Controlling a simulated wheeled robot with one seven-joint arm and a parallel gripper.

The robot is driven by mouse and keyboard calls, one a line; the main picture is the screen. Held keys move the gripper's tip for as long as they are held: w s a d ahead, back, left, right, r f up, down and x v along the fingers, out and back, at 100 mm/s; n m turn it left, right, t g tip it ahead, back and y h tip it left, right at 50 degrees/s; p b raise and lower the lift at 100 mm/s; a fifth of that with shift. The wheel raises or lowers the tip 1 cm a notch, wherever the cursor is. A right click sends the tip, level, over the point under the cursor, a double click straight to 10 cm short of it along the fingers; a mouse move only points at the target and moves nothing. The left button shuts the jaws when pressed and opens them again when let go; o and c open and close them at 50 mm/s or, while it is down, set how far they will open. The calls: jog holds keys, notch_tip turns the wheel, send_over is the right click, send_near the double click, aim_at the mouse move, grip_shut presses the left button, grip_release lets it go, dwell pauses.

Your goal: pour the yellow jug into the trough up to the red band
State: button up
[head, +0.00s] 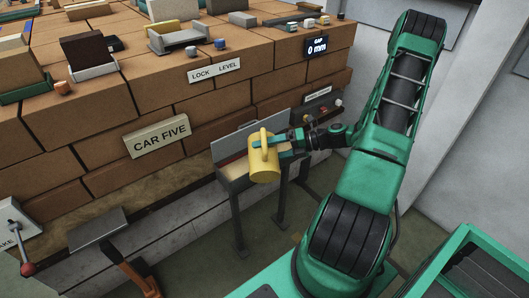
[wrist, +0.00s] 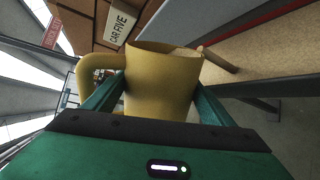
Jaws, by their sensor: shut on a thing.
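The yellow jug (head: 263,168) is in my gripper (head: 287,147), at the front of the grey trough (head: 234,184). In the wrist view the jug (wrist: 160,88) fills the space between the two green fingers of my gripper (wrist: 156,98), with its handle at the left and its rim away from me. The jug looks roughly upright in the head view and hides part of the trough. A red band (wrist: 268,36) runs along the trough side in the wrist view, beside a tan surface.
The brick wall (head: 180,90) stands behind the trough, with a "CAR FIVE" sign (head: 157,135) and a display (head: 316,47) reading 0 mm. Several small objects lie on its top. A lever with a red knob (head: 28,269) is at lower left.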

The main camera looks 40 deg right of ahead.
jog(key=shift+w+d+f+m+g, duration=0.25)
jog(key=shift+w+d+m+g, duration=0.25)
jog(key=shift+w, duration=0.3)
dwell(0.8)
jog(key=shift+w+d+r+m, duration=0.1)
jog(key=shift+w+r+m, duration=0.1)
jog(key=shift+m, duration=0.1)
notch_tip(320, 180, up, 3)
jog(key=n+t, duration=0.2)
jog(key=n, duration=0.3)
jog(key=shift+t, duration=0.4)
jog(key=shift+h, duration=0.3)
jog(key=n+t, duration=0.1)
jog(key=n, duration=0.1)
jog(key=r+n, duration=0.1)
jog(key=n, duration=0.1)
jog(key=shift+t, duration=0.4)
jog(key=n, duration=0.2)
jog(key=r+n+t, duration=0.1)
jog(key=n, duration=0.1)
jog(key=shift+y, duration=0.4)
